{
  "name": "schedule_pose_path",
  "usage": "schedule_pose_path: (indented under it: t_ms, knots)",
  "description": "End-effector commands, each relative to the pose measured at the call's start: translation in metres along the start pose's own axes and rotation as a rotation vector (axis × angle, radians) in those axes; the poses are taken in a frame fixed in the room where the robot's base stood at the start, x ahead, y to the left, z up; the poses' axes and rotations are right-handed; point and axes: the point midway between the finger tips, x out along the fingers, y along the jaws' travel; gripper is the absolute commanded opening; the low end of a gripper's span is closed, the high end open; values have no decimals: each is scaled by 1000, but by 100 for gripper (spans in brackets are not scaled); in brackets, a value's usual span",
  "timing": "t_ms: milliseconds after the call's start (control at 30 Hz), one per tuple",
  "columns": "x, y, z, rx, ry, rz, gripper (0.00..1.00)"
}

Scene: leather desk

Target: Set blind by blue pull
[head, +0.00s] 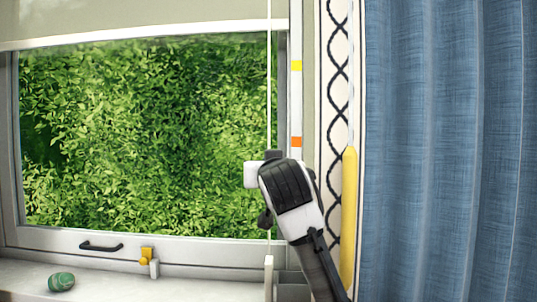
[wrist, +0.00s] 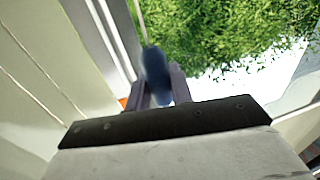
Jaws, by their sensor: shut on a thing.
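The blind (head: 140,22) is pale, and its white bottom bar hangs across the top of the window. A thin white cord (head: 268,90) runs down at the window's right side. A strip beside it carries a yellow mark (head: 296,66) and an orange mark (head: 296,142). My gripper (head: 273,156) is at the cord, about level with or just below the orange mark. In the wrist view my gripper (wrist: 160,88) is shut on the dark blue pull (wrist: 156,70), which sticks out between the fingers. The pull is hidden behind my gripper in the head view.
A blue curtain (head: 430,150) hangs at the right, with a yellow upright bar (head: 349,220) beside it. The window frame has a black handle (head: 101,246) and a yellow catch (head: 147,256). A green stone (head: 61,282) lies on the sill. A white post (head: 268,275) stands below my gripper.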

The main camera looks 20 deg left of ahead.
Motion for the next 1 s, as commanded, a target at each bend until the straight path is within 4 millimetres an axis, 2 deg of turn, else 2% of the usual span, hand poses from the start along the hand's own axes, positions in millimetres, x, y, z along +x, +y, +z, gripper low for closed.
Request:
schedule_pose_path:
  t_ms: [33, 200, 400, 733, 767, 900, 1000]
  knots:
    - [0, 0, 17, 1, -3, -1, 0]
    - [0, 0, 36, 0, -3, -1, 0]
    - [0, 0, 44, 0, -2, 0, 0]
    - [0, 0, 44, 0, -2, 0, 0]
    - [0, 0, 44, 0, -2, 0, 24]
    - [0, 0, 44, 0, -1, 0, 42]
    - [0, 0, 43, 0, -1, 0, 42]
